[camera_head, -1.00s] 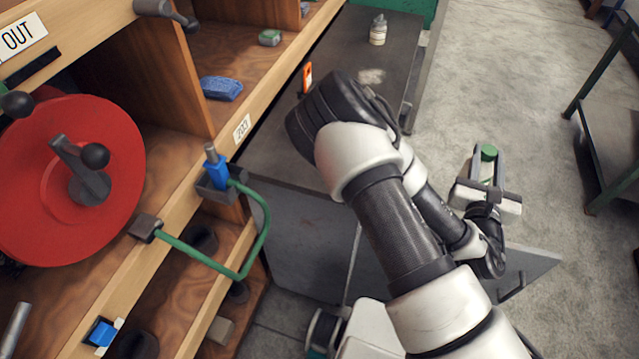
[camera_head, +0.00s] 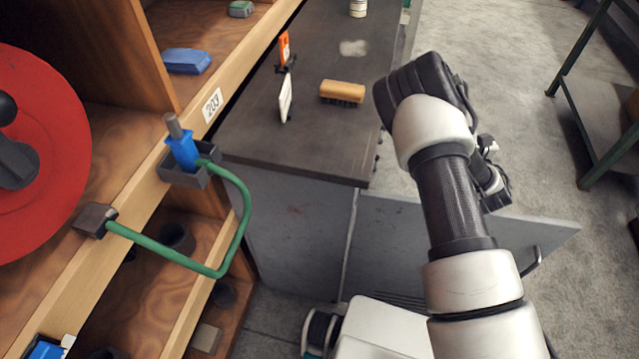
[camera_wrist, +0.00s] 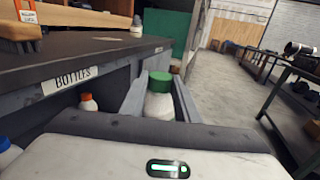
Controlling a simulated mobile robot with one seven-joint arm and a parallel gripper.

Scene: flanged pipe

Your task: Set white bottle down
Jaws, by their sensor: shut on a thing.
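A white bottle with a green cap (camera_wrist: 159,98) stands roughly upright between the fingers of my gripper (camera_wrist: 160,100) in the wrist view. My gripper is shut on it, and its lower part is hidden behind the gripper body. In the head view my arm hides the bottle and most of the gripper. Beside the gripper, on the left in the wrist view, is a compartment labelled BOTTLES (camera_wrist: 76,77). A bottle with an orange cap (camera_wrist: 88,103) and one with a blue cap (camera_wrist: 5,152) are inside.
The dark bench top (camera_head: 310,150) carries a brush (camera_head: 342,92), an orange-labelled item (camera_head: 284,48) and another bottle (camera_head: 358,8). An open grey door (camera_head: 470,245) stands below the bench. Wooden shelving with a green handle (camera_head: 240,215) is at left.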

